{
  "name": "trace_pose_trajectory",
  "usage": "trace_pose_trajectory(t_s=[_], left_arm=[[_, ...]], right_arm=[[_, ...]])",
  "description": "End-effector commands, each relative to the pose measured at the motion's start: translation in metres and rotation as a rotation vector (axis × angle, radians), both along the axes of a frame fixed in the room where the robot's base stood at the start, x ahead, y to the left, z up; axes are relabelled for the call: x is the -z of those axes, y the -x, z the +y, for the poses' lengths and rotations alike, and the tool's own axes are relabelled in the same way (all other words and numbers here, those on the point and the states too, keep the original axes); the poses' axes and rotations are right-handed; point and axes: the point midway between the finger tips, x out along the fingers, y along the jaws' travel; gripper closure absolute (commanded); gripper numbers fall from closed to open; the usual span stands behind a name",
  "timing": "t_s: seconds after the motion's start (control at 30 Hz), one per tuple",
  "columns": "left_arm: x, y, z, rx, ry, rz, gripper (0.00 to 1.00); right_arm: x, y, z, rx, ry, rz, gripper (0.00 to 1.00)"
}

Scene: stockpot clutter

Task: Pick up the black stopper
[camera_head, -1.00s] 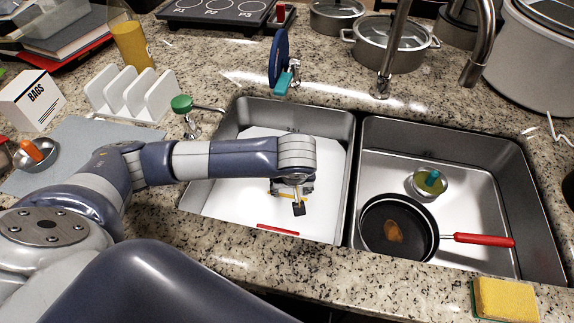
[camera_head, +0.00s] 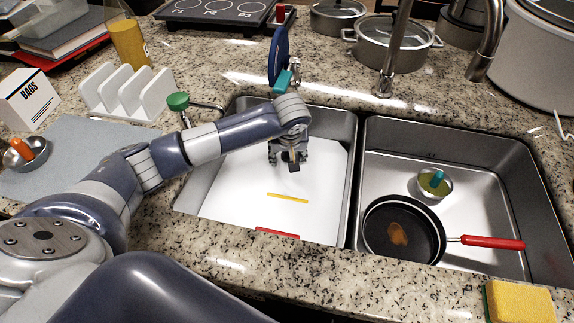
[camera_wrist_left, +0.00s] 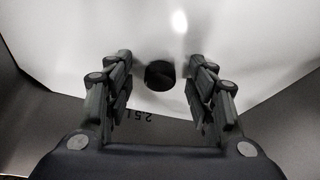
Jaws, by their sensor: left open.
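The black stopper (camera_wrist_left: 159,75) shows as a small dark round piece in the left wrist view, against a pale surface, between the two fingers. My left gripper (camera_head: 288,158) hangs over the back part of the left sink basin in the head view, pointing down. In the left wrist view my left gripper (camera_wrist_left: 160,64) is open, with a finger on each side of the stopper and visible gaps to it. I cannot tell how far below the fingertips the stopper lies. In the head view the gripper largely hides that spot. My right gripper is not in view.
The left basin (camera_head: 338,125) has a white floor with a yellow strip (camera_head: 287,198) and a red strip (camera_head: 277,232). The right basin holds a frying pan (camera_head: 402,230) and a small bowl (camera_head: 436,186). A faucet (camera_head: 393,55) and a blue disc (camera_head: 279,57) stand behind.

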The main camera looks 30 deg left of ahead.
Motion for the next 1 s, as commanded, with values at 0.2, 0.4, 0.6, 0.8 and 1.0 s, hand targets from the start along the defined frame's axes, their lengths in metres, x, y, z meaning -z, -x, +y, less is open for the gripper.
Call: trace_pose_trajectory(t_s=[0.2,0.4,0.6,0.8,1.0], left_arm=[[0.004,-0.002,0.001,0.000,-0.001,-0.001,0.49],[0.004,-0.002,0.001,0.000,-0.001,-0.001,0.72],[0.004,-0.002,0.001,0.000,-0.001,-0.001,0.98],[0.003,-0.002,0.001,-0.001,-0.001,-0.002,0.98],[-0.018,-0.003,0.001,0.000,0.000,-0.007,0.98]], right_arm=[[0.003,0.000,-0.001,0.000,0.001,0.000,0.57],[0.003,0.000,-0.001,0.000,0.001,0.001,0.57],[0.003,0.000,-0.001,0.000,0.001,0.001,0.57],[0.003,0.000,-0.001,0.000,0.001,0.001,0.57],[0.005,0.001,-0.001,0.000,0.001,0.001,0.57]])
